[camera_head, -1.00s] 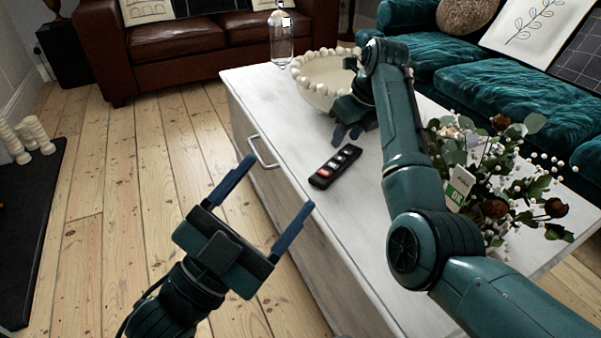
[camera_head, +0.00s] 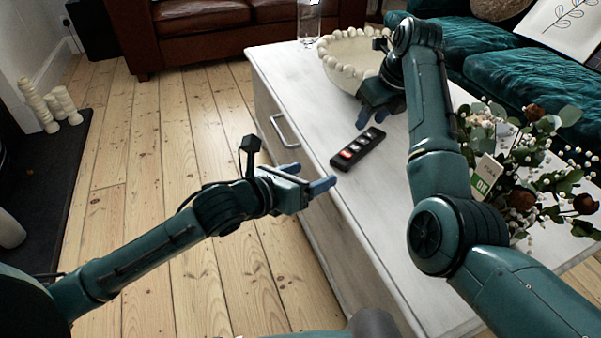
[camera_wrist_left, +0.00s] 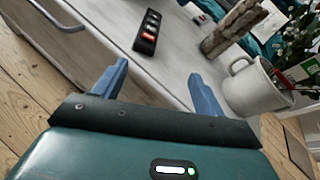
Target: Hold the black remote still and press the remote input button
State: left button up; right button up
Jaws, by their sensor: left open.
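The black remote (camera_head: 357,149) lies flat on the white coffee table (camera_head: 318,122), with a red button at its near end and several pale or grey buttons beyond. It also shows in the left wrist view (camera_wrist_left: 148,33), ahead of the fingers. My left gripper (camera_head: 308,177) is open and empty, beside the table's left edge, short of the remote and not touching it. Its two blue fingers are spread in the left wrist view (camera_wrist_left: 160,88). My right gripper (camera_head: 378,116) hangs just beyond the remote's far end, fingers pointing down; their gap is unclear.
A beaded white bowl (camera_head: 349,55) and a glass bottle (camera_head: 309,20) stand at the table's far end. A flower arrangement (camera_head: 520,165) stands on the right; a white mug (camera_wrist_left: 252,88) shows in the left wrist view. A drawer handle (camera_head: 285,131) juts from the table's side.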

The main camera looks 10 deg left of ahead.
aim_at(338, 162)
pick_arm(q)
jog(key=w+d+f, duration=0.1)
jog(key=w+f, duration=0.1)
jog(key=w, duration=0.2)
jog(key=w+d+f+m, duration=0.1)
jog(key=w+d+f, duration=0.1)
jog(key=w, duration=0.2)
jog(key=w+d+f+m+y, duration=0.1)
jog(key=w+f, duration=0.1)
jog(key=w, duration=0.1)
jog(key=shift+w+d, duration=0.35)
jog(key=shift+w, duration=0.05)
jog(key=c, duration=1.1)
pick_arm(e)
jog(key=shift+c, duration=0.3)
grip_shut()
pick_arm(q)
jog(key=shift+f, duration=0.1)
dwell(1.2)
